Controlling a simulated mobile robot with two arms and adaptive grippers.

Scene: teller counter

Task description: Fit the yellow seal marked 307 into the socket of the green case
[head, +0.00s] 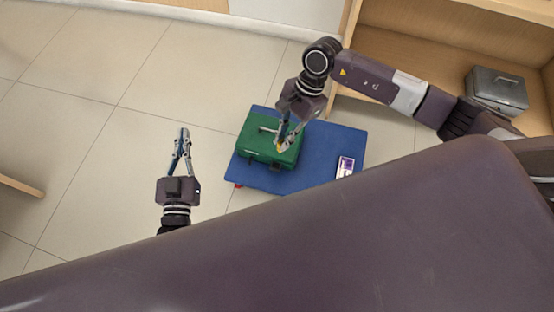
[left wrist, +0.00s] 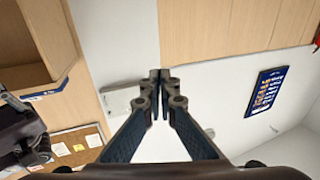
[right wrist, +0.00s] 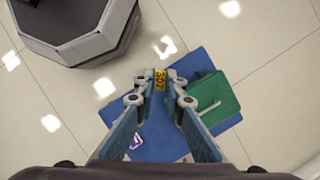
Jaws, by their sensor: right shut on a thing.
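The yellow seal (right wrist: 160,80) shows the black digits 307 in the right wrist view. My right gripper (right wrist: 161,86) is shut on it; the seal also shows as a small yellow spot in the head view (head: 280,147). The green case (head: 256,134) with a grey handle lies on the blue mat, and in the right wrist view it (right wrist: 222,92) is to the right of the seal. In the head view my right gripper (head: 284,144) overlaps the case's right part. I cannot make out the socket. My left gripper (head: 184,131) is shut and empty, left of the case.
The blue mat (head: 325,142) bears a white and purple item (head: 346,166) at its right. A small red thing (head: 238,184) shows at the mat's lower left. A grey metal box (head: 497,90) stands on the wooden shelf at right. Bare tiled floor (head: 80,120) shows at left.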

